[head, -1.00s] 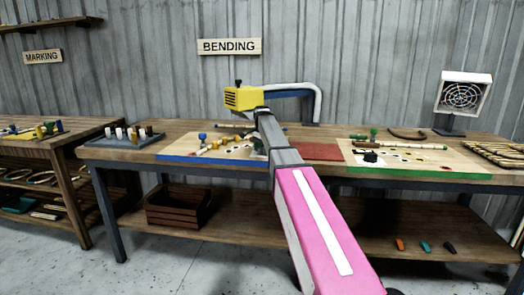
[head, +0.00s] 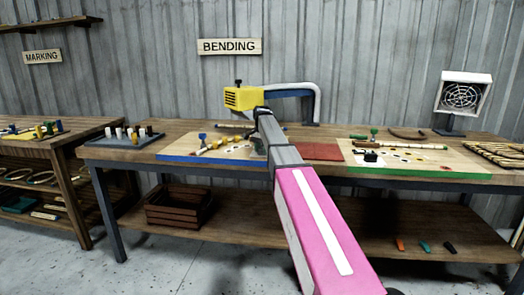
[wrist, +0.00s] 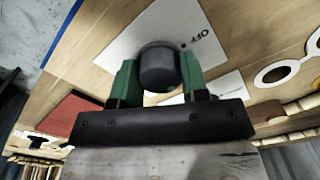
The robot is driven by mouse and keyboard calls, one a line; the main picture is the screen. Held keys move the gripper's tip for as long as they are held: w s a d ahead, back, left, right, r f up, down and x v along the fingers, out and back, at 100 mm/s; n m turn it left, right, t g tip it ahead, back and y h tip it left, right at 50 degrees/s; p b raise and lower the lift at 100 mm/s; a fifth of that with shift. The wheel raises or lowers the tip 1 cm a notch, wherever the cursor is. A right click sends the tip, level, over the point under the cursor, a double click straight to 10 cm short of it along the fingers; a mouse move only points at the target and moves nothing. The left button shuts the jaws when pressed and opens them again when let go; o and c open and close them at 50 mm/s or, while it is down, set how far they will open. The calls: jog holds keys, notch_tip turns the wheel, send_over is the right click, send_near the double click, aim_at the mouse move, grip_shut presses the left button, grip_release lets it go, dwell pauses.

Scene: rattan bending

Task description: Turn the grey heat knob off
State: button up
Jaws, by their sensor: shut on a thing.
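The grey heat knob (wrist: 158,62) shows in the wrist view as a dark round cap on a white plate (wrist: 118,45). The plate bears the word OFF, to the right of the knob. My gripper (wrist: 158,78) has its two green fingers on either side of the knob and is shut on it. No pointer mark on the knob shows, so I cannot tell its setting. In the head view my arm hides the knob.
A yellow unit (head: 243,98) on a curved grey support stands at the back of the workbench (head: 330,132). A red mat (head: 322,151) lies right of my arm. A fan (head: 462,96) stands at the right.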

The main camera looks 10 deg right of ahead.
jog(key=n, duration=1.1)
jog(key=shift+n, duration=1.8)
jog(key=o, duration=0.9)
jog(key=shift+o, duration=0.2)
notch_tip(320, 180, up, 11)
jog(key=shift+f, duration=0.1)
